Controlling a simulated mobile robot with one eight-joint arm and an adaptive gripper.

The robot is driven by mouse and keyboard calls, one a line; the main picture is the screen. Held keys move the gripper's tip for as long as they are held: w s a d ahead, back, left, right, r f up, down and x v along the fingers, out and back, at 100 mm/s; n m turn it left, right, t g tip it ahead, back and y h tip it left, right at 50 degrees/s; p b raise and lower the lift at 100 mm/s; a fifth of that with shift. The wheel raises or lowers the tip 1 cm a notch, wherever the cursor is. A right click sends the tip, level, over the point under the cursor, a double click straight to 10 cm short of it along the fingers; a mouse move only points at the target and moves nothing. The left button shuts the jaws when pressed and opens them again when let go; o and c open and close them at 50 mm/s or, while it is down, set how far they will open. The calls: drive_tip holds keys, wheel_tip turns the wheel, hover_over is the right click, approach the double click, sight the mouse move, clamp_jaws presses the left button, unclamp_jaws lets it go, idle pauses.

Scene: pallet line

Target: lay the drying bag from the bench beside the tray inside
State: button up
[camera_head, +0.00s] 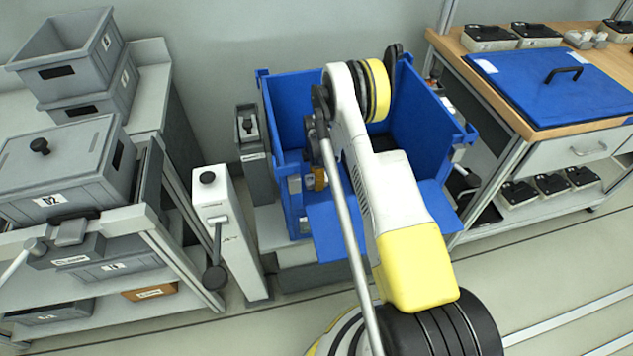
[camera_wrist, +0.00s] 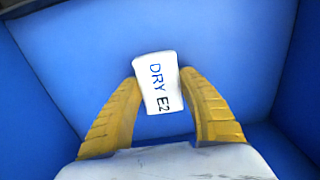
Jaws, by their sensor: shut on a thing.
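The drying bag (camera_wrist: 158,92) is a small white packet marked "DRY E2". In the wrist view it sits between the two yellow fingers of my gripper (camera_wrist: 159,76), which are shut on it. Blue walls and a blue surface of the large bin (camera_wrist: 225,32) surround it. I cannot tell whether the bag touches the bin floor. In the head view the blue bin (camera_head: 287,105) stands open in the middle, its front flap folded down. My arm reaches over it and hides much of its inside, with the bag. I cannot make out a tray inside.
A wooden bench (camera_head: 455,48) at right holds a blue lid (camera_head: 550,92) with a black handle and several black-topped boxes. A white post (camera_head: 222,225) with a lever stands left of the bin.

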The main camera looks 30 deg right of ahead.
drive_tip(key=shift+r, duration=0.15)
drive_tip(key=o, duration=1.1)
